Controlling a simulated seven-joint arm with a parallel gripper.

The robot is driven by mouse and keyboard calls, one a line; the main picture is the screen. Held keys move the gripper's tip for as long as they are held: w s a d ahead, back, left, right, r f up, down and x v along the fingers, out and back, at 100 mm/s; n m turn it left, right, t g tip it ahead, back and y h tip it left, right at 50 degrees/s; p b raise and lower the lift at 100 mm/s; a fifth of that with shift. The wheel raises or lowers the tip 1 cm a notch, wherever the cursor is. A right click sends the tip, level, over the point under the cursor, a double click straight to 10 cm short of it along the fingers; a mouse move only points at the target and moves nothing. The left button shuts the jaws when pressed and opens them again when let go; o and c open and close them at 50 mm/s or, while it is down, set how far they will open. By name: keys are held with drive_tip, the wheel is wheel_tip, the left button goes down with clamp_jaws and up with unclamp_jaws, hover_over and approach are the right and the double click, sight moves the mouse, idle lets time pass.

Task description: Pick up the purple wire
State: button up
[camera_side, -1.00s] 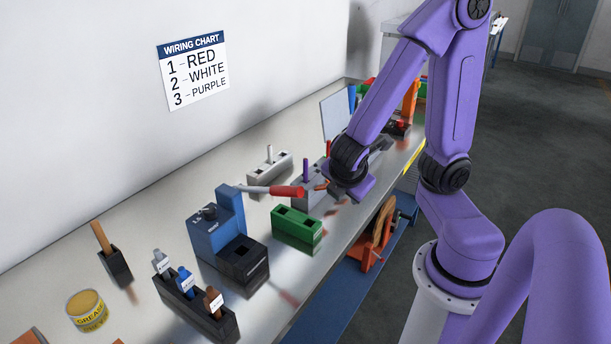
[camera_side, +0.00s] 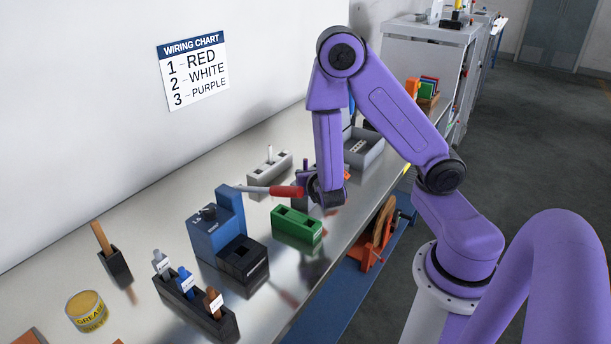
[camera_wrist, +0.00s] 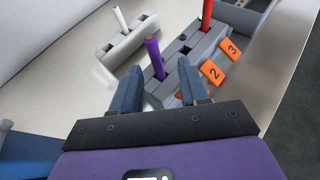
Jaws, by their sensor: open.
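The purple wire (camera_wrist: 153,57) stands upright in a hole of a dark grey block (camera_wrist: 192,56) in the wrist view. In the side view only a small purple part (camera_side: 306,165) shows beside my arm. My gripper (camera_wrist: 160,72) is open and empty. Its two fingers point toward the block, and in the wrist view the wire appears between their tips; I cannot tell how near it is in depth. In the side view my gripper (camera_side: 327,192) hangs low at the block and hides part of it.
A red wire (camera_wrist: 207,14) stands in the same block, beside orange tags "2" (camera_wrist: 214,72) and "3" (camera_wrist: 231,48). A white wire (camera_wrist: 119,18) stands in a lighter block. A red-handled tool (camera_side: 285,191) and a green block (camera_side: 296,226) are close to my gripper.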

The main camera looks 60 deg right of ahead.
sight(304, 168)
drive_tip(key=shift+w+r+x, duration=0.1)
drive_tip(key=shift+r+x, duration=0.05)
drive_tip(key=shift+x, duration=1.45)
drive_tip(key=shift+w+r+x, duration=0.1)
drive_tip(key=shift+r+x, duration=0.1)
drive_tip(key=shift+x, duration=1.35)
clamp_jaws()
